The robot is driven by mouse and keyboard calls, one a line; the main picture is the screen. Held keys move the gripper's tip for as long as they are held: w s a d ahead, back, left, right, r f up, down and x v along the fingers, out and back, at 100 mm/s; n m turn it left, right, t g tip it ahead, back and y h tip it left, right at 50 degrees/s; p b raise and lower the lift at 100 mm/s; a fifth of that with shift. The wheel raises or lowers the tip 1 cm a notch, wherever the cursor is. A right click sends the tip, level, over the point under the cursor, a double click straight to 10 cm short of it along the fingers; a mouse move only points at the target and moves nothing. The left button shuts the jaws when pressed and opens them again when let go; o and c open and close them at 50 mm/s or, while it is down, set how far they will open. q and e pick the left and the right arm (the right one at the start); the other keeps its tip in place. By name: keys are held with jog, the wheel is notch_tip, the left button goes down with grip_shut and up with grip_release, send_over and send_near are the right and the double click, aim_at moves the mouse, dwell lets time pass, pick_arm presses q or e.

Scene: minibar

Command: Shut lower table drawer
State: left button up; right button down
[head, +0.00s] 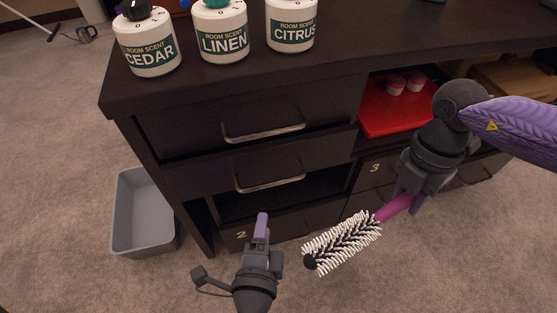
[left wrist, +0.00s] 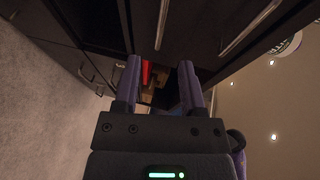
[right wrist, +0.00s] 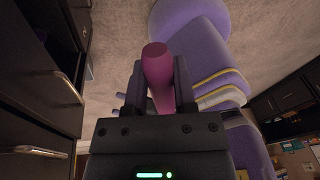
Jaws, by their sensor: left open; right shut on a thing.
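The lower table drawer (head: 225,182) is dark, with a metal bar handle (head: 270,178), below a similar upper drawer (head: 200,133). Its front seems to stand out a little; how far is hard to tell. My left gripper (head: 262,228) is open and empty, below and in front of this drawer, apart from it. In the left wrist view, a handle (left wrist: 163,25) shows beyond the open fingers (left wrist: 158,80). My right gripper (head: 402,198) is shut on the magenta handle of a round brush (head: 345,240) with white bristles; the handle (right wrist: 158,75) also shows in the right wrist view.
Room scent bottles marked cedar (head: 148,45), linen (head: 221,32) and citrus (head: 291,25) stand on the tabletop. A grey bin (head: 142,215) stands left of the table. A red tray (head: 385,122) with small cups sits in an open shelf. Carpet in front is clear.

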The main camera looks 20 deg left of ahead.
aim_at(272, 183)
jog(key=shift+w+a+f, duration=0.3)
jog(key=shift+w+f, duration=0.05)
jog(key=shift+w, duration=0.05)
jog(key=b+x, duration=0.2)
jog(key=shift+f, duration=0.35)
pick_arm(q)
jog(key=x, duration=1.1)
jog(key=shift+w+d, duration=0.1)
jog(key=shift+w, duration=0.2)
pick_arm(e)
jog(key=shift+f, duration=0.1)
pick_arm(q)
jog(key=shift+c, duration=0.2)
grip_shut()
